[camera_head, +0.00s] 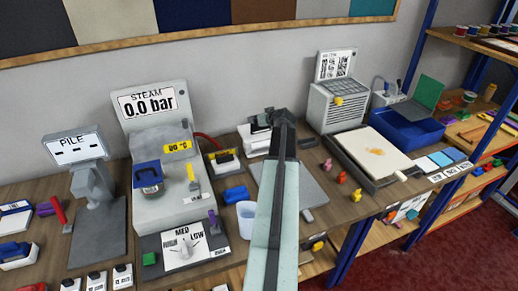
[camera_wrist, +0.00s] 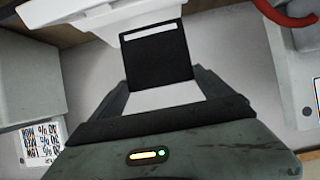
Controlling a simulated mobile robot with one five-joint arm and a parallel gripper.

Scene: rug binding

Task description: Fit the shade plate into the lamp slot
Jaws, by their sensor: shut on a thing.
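My gripper (camera_head: 270,119) is shut on a dark square plate, which I take for the shade plate. In the wrist view the plate (camera_wrist: 157,62) is black with a white strip near its far edge, between my fingertips (camera_wrist: 159,82). A bright white patch shows between my fingers below it; I cannot tell whether it belongs to the plate. A white angular body (camera_wrist: 95,35), perhaps the lamp, is just beyond the plate; in the head view it (camera_head: 251,142) is beside my gripper tip. I cannot make out the slot or whether plate and body touch.
A grey box unit (camera_head: 336,104) and a pale tray (camera_head: 374,151) are to the right. A red hose (camera_wrist: 288,14) is at the wrist view's upper right.

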